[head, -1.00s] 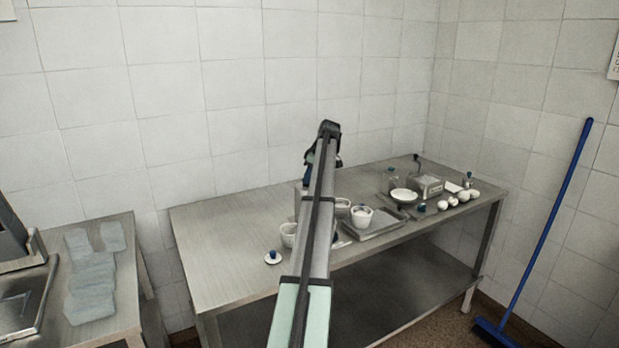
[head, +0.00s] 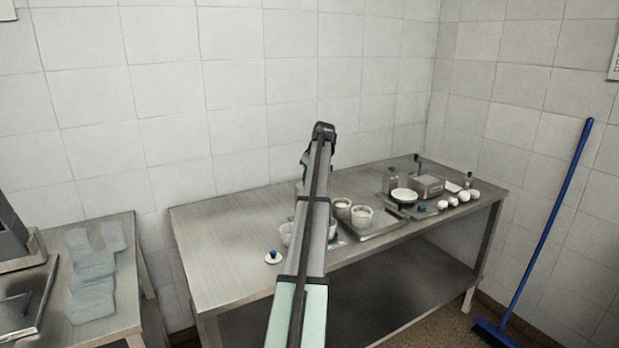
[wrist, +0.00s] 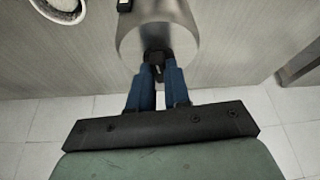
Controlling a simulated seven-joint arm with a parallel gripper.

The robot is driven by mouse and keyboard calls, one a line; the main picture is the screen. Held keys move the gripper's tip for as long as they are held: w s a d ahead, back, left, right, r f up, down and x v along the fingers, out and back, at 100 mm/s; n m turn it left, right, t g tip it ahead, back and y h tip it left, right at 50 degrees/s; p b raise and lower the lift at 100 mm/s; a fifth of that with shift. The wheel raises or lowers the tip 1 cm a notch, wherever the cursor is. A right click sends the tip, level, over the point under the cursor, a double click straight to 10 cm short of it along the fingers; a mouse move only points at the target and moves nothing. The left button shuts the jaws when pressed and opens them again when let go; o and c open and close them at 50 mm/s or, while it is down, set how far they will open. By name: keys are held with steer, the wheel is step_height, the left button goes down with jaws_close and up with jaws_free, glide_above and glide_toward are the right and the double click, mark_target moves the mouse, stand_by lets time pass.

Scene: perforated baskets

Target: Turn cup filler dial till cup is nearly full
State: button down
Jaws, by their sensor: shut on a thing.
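In the wrist view, a shiny metal cylinder (wrist: 158,28), which looks like the cup filler, has a small dark dial (wrist: 157,56) at its lower edge. My gripper (wrist: 159,70) has its two blue fingers shut on this dial. A round white rim (wrist: 62,10), perhaps of a cup, shows at the upper left, apart from the fingers; its fill level cannot be read. In the head view, my arm hides the filler, the dial and the fingertips.
The table's left part (head: 225,228) is clear. A blue broom (head: 545,232) leans at the right.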

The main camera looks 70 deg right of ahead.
steer(key=c, duration=1.1)
jaws_free()
steer(key=shift+r, duration=0.1)
steer(key=v, duration=1.3)
steer(key=shift+s+r, duration=0.2)
steer(key=shift+r, duration=0.1)
